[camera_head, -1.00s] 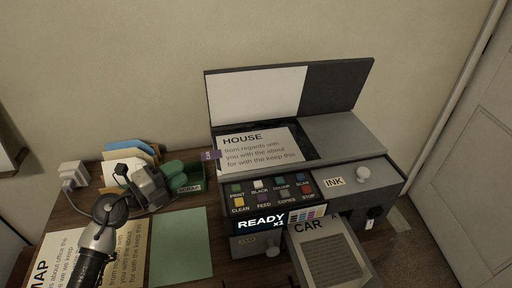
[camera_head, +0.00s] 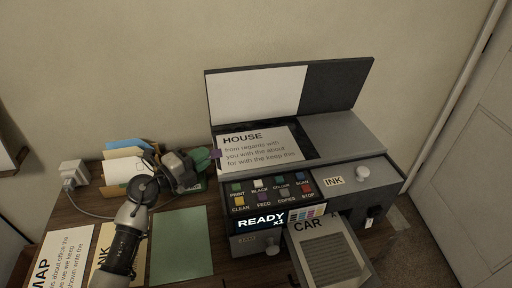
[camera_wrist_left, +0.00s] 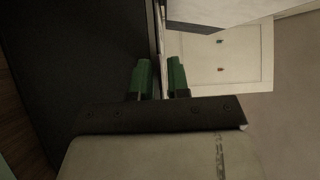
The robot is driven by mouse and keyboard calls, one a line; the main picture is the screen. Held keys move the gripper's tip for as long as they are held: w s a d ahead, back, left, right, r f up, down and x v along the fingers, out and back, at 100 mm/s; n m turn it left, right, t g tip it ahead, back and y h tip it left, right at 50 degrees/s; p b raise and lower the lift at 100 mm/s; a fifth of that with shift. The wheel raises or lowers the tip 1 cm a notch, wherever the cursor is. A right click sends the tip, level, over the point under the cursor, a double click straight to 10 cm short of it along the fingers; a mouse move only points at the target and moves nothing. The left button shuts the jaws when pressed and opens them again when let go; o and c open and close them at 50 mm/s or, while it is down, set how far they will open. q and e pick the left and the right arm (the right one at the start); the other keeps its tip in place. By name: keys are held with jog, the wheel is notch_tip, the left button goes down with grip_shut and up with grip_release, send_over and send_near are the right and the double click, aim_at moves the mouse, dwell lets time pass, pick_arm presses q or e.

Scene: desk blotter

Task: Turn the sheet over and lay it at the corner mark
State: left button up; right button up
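The sheet headed HOUSE (camera_head: 258,148) lies printed side up on the glass of the open scanner (camera_head: 345,135). A small purple tab (camera_head: 216,154) sticks out at its left edge. My left gripper (camera_head: 205,157) is at the tab, its green fingertips close to or touching it. In the left wrist view the fingers (camera_wrist_left: 161,78) stand apart, with a thin pale edge between their tips; I cannot tell if they touch it. The corner mark cannot be made out. My right gripper is not in view.
The raised lid (camera_head: 255,95) stands behind the glass. The control panel (camera_head: 270,195) reads READY x1. A tray with a CAR sheet (camera_head: 330,255) is pulled out in front. A green sheet (camera_head: 182,245), a MAP sheet (camera_head: 62,260) and folders (camera_head: 125,165) lie on the left desk.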

pick_arm(q)
grip_shut()
jog(key=shift+r, duration=0.1)
